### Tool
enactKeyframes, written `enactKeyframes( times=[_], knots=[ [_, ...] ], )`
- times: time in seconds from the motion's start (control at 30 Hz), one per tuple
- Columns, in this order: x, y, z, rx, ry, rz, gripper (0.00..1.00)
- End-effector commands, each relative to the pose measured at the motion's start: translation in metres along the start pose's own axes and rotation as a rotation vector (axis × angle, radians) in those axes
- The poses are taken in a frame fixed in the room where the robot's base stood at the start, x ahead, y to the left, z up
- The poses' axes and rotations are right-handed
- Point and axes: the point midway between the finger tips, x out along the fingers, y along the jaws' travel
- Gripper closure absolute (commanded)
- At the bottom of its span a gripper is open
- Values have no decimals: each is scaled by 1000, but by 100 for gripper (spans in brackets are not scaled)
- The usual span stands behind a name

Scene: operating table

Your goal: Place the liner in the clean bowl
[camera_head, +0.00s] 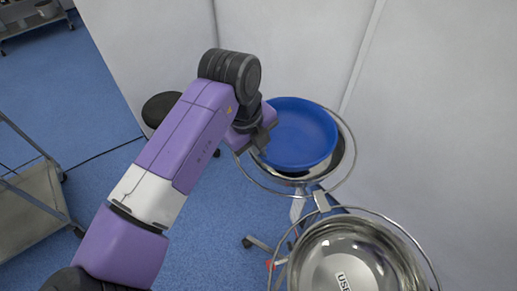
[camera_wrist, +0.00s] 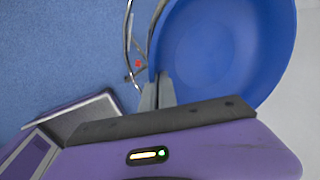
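The blue liner (camera_head: 303,130) is a round, shallow, bowl-shaped piece over the far steel bowl (camera_head: 341,157). The far bowl sits in a wire ring stand, and only a strip of it shows at the lower right of the liner. I cannot tell whether the liner rests in it or is held just above. My gripper (camera_head: 264,142) is at the liner's left rim. In the wrist view, the fingers (camera_wrist: 158,93) are close together on the edge of the liner (camera_wrist: 222,45).
A nearer steel bowl (camera_head: 352,265), with a partly visible label beginning "USE", sits in a second ring. A white wall (camera_head: 440,110) stands close behind and right. A dark round stool (camera_head: 160,108) is behind my arm. A cart (camera_head: 30,205) is at left; blue floor lies between.

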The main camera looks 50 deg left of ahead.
Motion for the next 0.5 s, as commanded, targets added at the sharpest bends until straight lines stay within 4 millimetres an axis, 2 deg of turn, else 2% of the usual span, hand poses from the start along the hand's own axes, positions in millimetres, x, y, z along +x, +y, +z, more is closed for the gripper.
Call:
enactKeyframes(
  times=[0.5],
  knots=[
    [10, 2, 0, -1, 1, -1, 100]
  ],
)
